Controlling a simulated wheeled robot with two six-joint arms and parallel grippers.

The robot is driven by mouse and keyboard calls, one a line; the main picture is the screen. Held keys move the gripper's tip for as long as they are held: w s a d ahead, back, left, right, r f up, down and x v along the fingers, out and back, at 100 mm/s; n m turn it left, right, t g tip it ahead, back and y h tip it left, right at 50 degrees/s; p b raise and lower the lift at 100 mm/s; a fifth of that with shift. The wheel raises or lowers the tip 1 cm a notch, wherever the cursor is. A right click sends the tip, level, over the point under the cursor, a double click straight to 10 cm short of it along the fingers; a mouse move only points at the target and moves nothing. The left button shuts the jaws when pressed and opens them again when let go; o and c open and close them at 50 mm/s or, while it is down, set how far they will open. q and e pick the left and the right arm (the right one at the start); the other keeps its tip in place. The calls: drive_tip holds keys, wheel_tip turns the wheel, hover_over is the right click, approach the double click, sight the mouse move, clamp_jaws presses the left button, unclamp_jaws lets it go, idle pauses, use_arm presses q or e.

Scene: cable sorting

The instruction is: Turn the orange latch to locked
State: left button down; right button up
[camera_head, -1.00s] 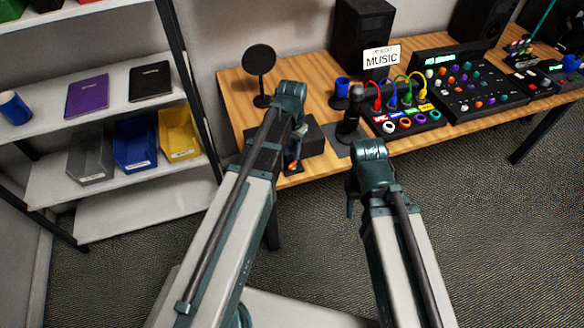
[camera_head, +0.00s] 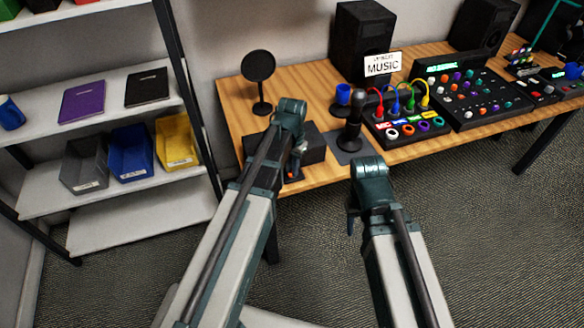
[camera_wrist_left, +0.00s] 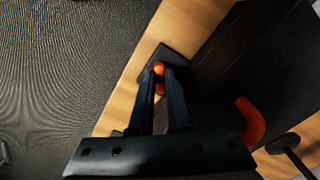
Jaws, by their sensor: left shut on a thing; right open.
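The orange latch (camera_wrist_left: 158,70) is on a small dark base plate (camera_wrist_left: 176,56) near the table's front edge in the left wrist view. My left gripper (camera_wrist_left: 159,82) is shut on the latch, with one dark finger on each side of it. The fingers hide part of the latch, so its exact angle is hard to tell. In the head view my left gripper (camera_head: 297,168) is at the front of a dark box (camera_head: 316,147), and the arm hides most of the latch. My right gripper (camera_head: 352,222) is open and empty in front of the table, mostly hidden by its own arm.
An orange hook (camera_wrist_left: 252,122) shows beside the dark box in the left wrist view. A round black disc on a stand (camera_head: 258,68) is behind the box. A black joystick-like post (camera_head: 352,125) and a cable panel (camera_head: 405,132) are to the right. A shelf (camera_head: 140,204) stands left.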

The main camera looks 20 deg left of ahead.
use_arm(q)
drive_tip(key=shift+n, duration=0.4)
drive_tip(key=n, duration=0.4)
drive_tip(key=shift+d+n, duration=0.1)
drive_tip(key=shift+n, duration=0.3)
drive_tip(key=shift+d+n, duration=0.1)
drive_tip(key=shift+n, duration=2.2)
drive_tip(key=c, duration=1.2)
unclamp_jaws()
drive_tip(key=shift+o, duration=0.2)
drive_tip(key=shift+r, duration=0.1)
